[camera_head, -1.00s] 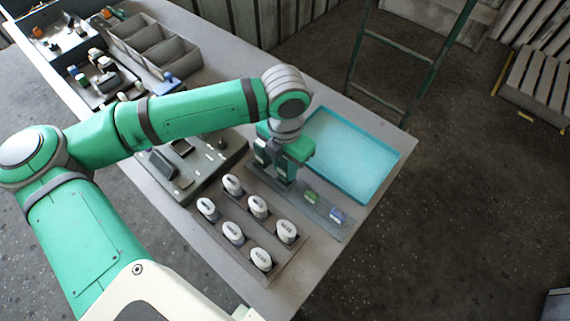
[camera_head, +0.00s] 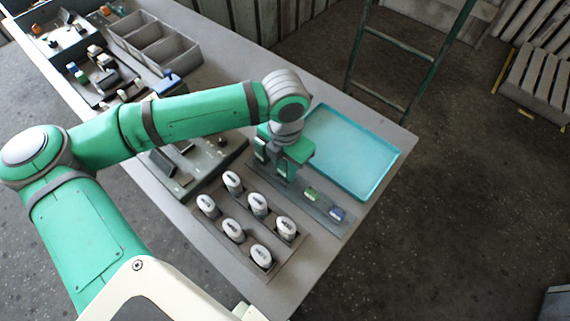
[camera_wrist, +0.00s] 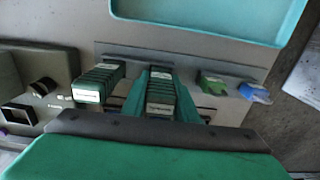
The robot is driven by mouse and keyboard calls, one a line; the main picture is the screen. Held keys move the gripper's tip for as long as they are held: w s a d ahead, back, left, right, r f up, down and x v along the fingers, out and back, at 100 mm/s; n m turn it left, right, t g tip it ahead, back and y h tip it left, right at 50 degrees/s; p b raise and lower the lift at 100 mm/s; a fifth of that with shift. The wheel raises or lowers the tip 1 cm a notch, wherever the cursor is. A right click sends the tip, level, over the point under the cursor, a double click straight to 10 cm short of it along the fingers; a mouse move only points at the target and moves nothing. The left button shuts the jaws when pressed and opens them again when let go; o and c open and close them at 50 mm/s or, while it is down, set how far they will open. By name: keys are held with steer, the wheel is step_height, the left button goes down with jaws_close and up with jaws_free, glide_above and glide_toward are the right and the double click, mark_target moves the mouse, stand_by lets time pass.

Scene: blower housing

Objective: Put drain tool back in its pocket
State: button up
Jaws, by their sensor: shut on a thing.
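My gripper (camera_head: 284,168) is over the tool rack (camera_head: 322,208) beside the blue tray. In the wrist view its two teal fingers (camera_wrist: 161,100) are shut on a dark green ridged handle with a pale label, likely the drain tool (camera_wrist: 161,88). The label is too small to read. The held tool's lower end is hidden, so I cannot tell whether it is seated in its pocket. A similar ridged handle (camera_wrist: 98,83) stands just left of it. A green handle (camera_head: 311,194) and a blue handle (camera_head: 337,213) stand to the right in the same rack.
The blue tray (camera_head: 390,165) lies close behind the rack. A holder (camera_head: 215,225) with several white-capped items stands in front. A dark fixture (camera_head: 225,150) is to the left. Grey bins (camera_head: 150,45) stand at the far left. Bare table lies near the right edge.

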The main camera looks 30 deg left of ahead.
steer(key=shift+f, duration=0.3)
steer(key=o, duration=0.9)
steer(key=shift+o, duration=0.2)
step_height(320, 180, up, 11)
steer(key=shift+f, duration=0.1)
steer(key=shift+s, duration=0.1)
